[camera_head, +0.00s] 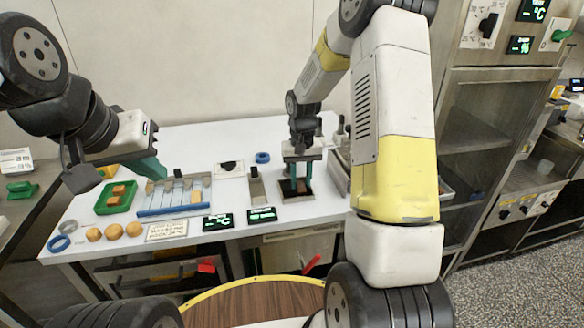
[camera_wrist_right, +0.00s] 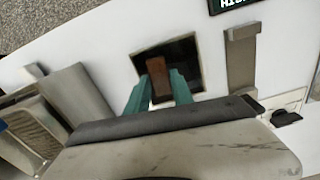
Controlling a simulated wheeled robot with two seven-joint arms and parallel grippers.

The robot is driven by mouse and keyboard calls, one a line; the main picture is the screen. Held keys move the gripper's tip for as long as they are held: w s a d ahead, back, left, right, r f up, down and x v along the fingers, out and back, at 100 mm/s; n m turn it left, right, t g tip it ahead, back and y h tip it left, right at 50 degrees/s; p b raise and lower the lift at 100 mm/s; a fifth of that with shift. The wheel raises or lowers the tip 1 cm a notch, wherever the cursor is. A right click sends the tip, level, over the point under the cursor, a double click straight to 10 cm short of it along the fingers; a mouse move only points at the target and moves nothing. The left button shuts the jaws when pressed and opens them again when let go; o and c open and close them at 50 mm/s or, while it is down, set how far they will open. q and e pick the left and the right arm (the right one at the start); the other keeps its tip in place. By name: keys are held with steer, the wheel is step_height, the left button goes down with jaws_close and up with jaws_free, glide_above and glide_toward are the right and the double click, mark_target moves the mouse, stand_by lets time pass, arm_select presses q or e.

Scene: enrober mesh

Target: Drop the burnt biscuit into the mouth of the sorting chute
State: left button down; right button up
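The burnt biscuit (camera_wrist_right: 159,84), a dark brown bar, sits between the teal fingertips of my right gripper (camera_wrist_right: 160,84), which look shut on its sides. Behind it in the right wrist view is the dark square mouth of the sorting chute (camera_wrist_right: 185,50). In the head view, my right gripper (camera_head: 299,172) points down over the chute mouth (camera_head: 286,188), with the biscuit (camera_head: 301,187) low between the fingers. Its exact height over the opening is unclear. My left gripper (camera_head: 150,168) hangs near the blue-edged rack, one teal finger showing; its opening is hidden.
A green tray (camera_head: 103,208) with orange-brown pieces and a rack (camera_head: 172,211) with a blue front bar stand at the left. Several round tan biscuits (camera_head: 113,231) lie at the front. A metal strip (camera_head: 256,188) stands left of the chute, with green-lit displays (camera_head: 217,222) in front.

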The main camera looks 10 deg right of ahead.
mark_target(300, 186)
steer(key=o, duration=0.3)
steer(key=shift+d, duration=0.2)
steer(key=shift+r, duration=0.15)
step_height(300, 186, up, 8)
steer(key=shift+a+f, duration=0.25)
steer(key=shift+a, duration=0.05)
steer(key=shift+r, duration=0.1)
steer(key=s+a+r+t+y, duration=0.1)
steer(key=s+r+t, duration=0.2)
steer(key=s+r, duration=0.5)
steer(key=s+a+r+n+t+y, duration=0.1)
steer(key=s+r+t, duration=0.2)
steer(key=s+r, duration=0.5)
steer(key=s, duration=0.8)
steer(key=shift+s+r, duration=0.15)
steer(key=shift+r, duration=0.2)
